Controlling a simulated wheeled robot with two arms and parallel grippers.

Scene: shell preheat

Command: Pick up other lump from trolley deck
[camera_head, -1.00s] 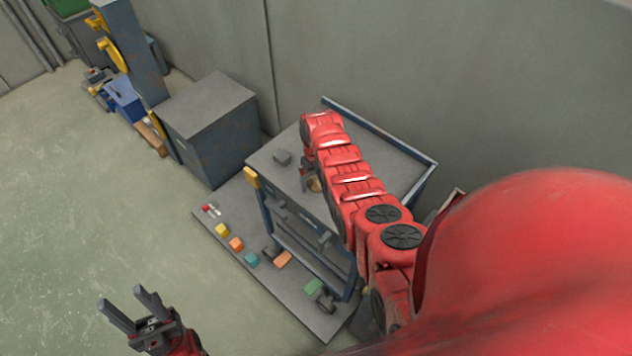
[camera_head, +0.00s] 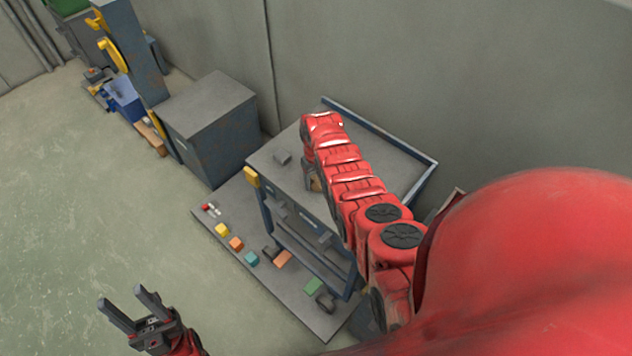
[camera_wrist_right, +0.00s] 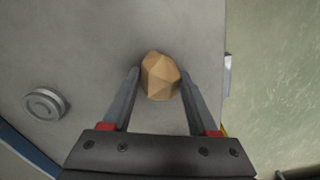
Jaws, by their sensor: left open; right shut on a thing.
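A tan faceted lump (camera_wrist_right: 160,77) sits between the fingertips of my right gripper (camera_wrist_right: 160,80), which is shut on it, in the right wrist view. The grey trolley deck (camera_wrist_right: 85,45) is beneath it; I cannot tell whether the lump still touches the deck. In the head view the lump (camera_head: 316,184) is partly hidden by my red right arm, over the trolley deck (camera_head: 385,165). My left gripper (camera_head: 128,301) is open and empty over the floor, at the lower left.
A raised rim (camera_head: 375,128) runs along the deck's back. Coloured blocks lie on a low grey platform (camera_head: 300,315). A grey cabinet (camera_head: 215,125) stands left of the trolley.

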